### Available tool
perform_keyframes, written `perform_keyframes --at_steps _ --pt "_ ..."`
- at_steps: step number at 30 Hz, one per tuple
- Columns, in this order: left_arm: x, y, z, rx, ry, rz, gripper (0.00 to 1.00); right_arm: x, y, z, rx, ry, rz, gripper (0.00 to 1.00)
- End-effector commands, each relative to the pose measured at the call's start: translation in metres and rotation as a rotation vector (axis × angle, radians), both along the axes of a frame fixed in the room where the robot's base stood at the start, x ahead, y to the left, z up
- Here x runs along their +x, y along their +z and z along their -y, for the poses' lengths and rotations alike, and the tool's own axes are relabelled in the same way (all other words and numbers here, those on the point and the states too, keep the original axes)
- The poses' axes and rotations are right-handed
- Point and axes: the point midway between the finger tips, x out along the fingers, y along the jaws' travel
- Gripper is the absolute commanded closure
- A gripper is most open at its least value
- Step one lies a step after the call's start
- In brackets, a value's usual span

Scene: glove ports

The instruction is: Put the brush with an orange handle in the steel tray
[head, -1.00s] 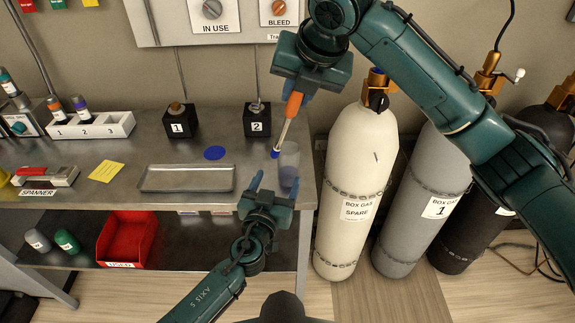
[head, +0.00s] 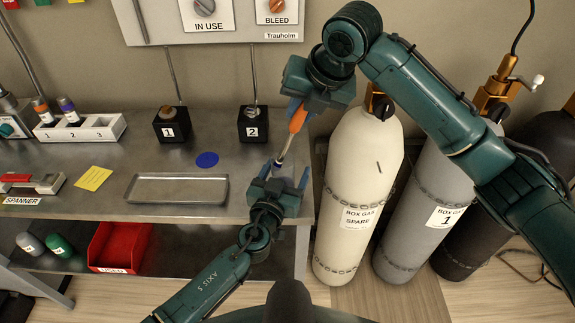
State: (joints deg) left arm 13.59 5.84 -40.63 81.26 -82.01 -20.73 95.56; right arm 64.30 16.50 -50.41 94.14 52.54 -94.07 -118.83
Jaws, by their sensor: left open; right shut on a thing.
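The brush with an orange handle (head: 298,120) is in my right gripper (head: 299,106), which is shut on the handle. The brush hangs tilted, its pale shaft and tip pointing down and left, above the right end of the bench. My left gripper (head: 284,174) is open just below the brush, its fingers pointing up. The brush tip shows between or just behind these fingers; I cannot tell whether they touch. The steel tray (head: 178,188) lies empty on the bench, left of both grippers.
A blue disc (head: 207,160) and a yellow note (head: 93,179) lie near the tray. Black blocks 1 (head: 171,125) and 2 (head: 253,124) stand behind it. Gas cylinders (head: 357,190) stand right of the bench. A red bin (head: 119,247) is on the shelf below.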

Motion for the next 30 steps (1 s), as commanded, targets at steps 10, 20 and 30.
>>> perform_keyframes --at_steps 10,20,30 --pt "0.000 0.000 0.000 0.000 0.000 0.000 0.28 0.000 -0.040 0.000 -0.001 0.000 -0.002 1.00" --pt "0.000 0.000 0.000 0.000 0.000 0.000 0.28 0.000 -0.075 0.000 -0.001 -0.001 0.002 1.00" --pt "0.000 0.000 0.000 0.000 0.000 0.000 0.28 0.000 -0.075 0.000 -0.001 -0.001 0.001 0.62"
